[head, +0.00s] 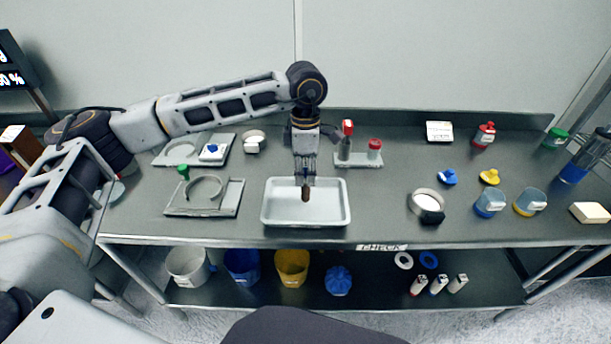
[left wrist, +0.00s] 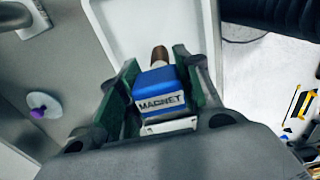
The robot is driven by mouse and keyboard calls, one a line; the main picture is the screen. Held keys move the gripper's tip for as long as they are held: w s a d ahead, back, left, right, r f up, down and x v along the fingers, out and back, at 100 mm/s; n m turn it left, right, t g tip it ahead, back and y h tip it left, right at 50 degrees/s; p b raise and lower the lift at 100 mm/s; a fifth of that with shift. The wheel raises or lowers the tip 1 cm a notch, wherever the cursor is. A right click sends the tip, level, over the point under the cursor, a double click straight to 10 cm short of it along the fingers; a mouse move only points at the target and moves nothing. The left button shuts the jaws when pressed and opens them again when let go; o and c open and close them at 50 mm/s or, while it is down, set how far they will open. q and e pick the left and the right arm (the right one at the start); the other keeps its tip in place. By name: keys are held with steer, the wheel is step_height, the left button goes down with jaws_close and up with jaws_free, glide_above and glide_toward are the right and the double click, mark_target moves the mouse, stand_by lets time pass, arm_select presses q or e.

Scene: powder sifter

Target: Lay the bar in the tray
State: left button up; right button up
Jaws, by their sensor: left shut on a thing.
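The bar is a blue block labelled MAGNET (left wrist: 160,92) with a brown rod end (left wrist: 159,55). In the head view its brown end (head: 306,194) points down over the white tray. My left gripper (head: 305,178) is shut on the bar, with its green-padded fingers on either side of the blue block in the left wrist view (left wrist: 153,72). The tray (head: 337,218) is shallow, rectangular and empty, at the front middle of the bench. Its white rim and floor also show in the left wrist view (left wrist: 105,25). Whether the bar touches the tray floor is unclear. My right gripper is out of view.
A stand with red-topped items (head: 358,160) is close behind and right of the tray. A grey plate with a ring (head: 228,207) lies to its left. A white-filled bowl (head: 427,200) and blue and yellow cups are further right. Open bench lies between tray and bowl.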

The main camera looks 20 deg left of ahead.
arm_select(q)
steer(key=shift+f, duration=0.9)
steer(key=shift+f, duration=0.15)
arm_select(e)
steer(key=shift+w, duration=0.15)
arm_select(q)
steer(key=o, duration=1.2)
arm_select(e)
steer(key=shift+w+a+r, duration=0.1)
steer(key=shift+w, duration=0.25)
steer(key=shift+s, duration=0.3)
